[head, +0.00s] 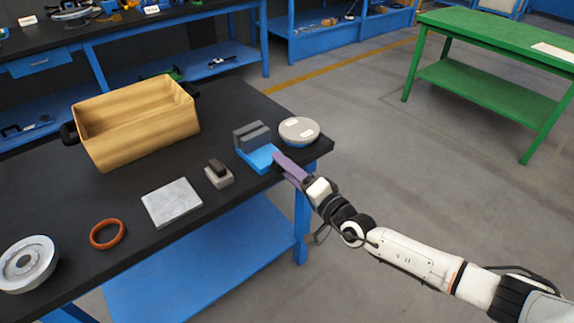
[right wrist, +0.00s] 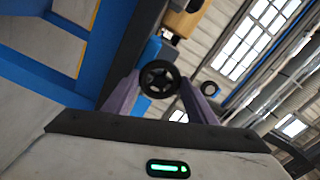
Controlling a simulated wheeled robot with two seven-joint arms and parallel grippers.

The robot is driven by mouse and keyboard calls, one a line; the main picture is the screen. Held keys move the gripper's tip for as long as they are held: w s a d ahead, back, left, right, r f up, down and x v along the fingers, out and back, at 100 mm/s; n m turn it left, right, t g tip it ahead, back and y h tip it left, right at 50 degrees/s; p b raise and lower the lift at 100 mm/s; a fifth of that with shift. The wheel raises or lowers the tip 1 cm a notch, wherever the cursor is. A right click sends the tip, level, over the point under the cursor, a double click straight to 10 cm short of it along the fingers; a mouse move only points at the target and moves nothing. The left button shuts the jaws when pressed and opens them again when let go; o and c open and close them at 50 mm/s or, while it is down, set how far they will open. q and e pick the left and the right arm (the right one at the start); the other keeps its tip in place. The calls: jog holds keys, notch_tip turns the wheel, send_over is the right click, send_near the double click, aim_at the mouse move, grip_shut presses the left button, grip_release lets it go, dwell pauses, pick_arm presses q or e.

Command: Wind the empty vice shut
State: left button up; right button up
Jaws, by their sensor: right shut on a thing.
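The vice (head: 262,158) stands near the right end of the black table. It has a blue body and grey jaws, with nothing seen between them; the exact gap is hard to judge. My right gripper (head: 279,158) reaches in from the right at the vice's near end. In the right wrist view its purple fingers are on either side of a round black handwheel (right wrist: 159,79) and shut on it. The blue vice body (right wrist: 151,48) shows behind the wheel. In the head view the fingers hide the handwheel. My left gripper is not in view.
A small dark-topped block (head: 218,174), grey plate (head: 172,203), orange ring (head: 107,234) and silver flanged part (head: 27,264) lie leftward. A wooden box (head: 138,130) stands behind. Floor right of the table is clear.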

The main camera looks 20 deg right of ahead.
jog(key=shift+n+p, duration=0.85)
jog(key=shift+n, duration=2.85)
jog(key=shift+f, duration=0.1)
jog(key=o, duration=1.1)
jog(key=shift+c, duration=0.2)
jog(key=shift+s, duration=0.1)
jog(key=v, duration=1)
jog(key=shift+p, duration=0.3)
